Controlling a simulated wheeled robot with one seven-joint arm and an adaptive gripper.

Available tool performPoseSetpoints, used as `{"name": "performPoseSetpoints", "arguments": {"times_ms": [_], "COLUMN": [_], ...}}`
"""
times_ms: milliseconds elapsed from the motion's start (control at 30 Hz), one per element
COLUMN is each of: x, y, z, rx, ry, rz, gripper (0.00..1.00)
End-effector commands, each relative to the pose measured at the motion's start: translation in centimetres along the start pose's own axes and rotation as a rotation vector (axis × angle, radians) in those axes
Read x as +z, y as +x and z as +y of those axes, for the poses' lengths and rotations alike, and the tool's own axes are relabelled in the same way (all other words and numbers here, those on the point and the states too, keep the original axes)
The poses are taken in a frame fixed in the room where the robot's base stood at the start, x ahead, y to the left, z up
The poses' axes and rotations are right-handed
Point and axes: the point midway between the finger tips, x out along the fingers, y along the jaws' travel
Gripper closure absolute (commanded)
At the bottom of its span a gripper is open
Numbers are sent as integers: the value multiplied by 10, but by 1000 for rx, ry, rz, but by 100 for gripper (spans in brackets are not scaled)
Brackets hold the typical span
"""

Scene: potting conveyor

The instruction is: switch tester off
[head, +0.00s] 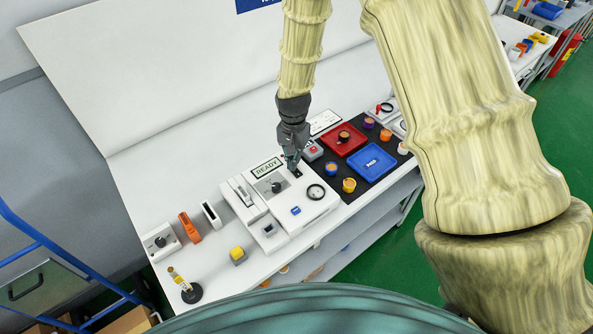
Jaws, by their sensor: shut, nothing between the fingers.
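A small black part (298,174), perhaps the switch, shows at the tester's back right corner. My gripper (293,168) points down at that corner, shut and empty. Its fingertips are right over or beside the black part and partly hide it. I cannot tell whether they touch it or which way a switch is set.
To the right, a black mat (346,172) holds a red tray (342,144), a blue tray (371,168) and several small cups. To the left stand an orange device (190,228), a yellow-topped block (238,255) and a white box with a knob (160,242).

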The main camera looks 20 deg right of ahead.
Motion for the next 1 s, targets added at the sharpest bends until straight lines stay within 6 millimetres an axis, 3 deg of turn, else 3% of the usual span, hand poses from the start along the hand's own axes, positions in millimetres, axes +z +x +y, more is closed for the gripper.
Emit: {"name": "performPoseSetpoints", "arguments": {"times_ms": [1000], "x": [0], "y": [12], "z": [0], "rx": [0], "ry": [0], "rz": [0], "gripper": [100]}}
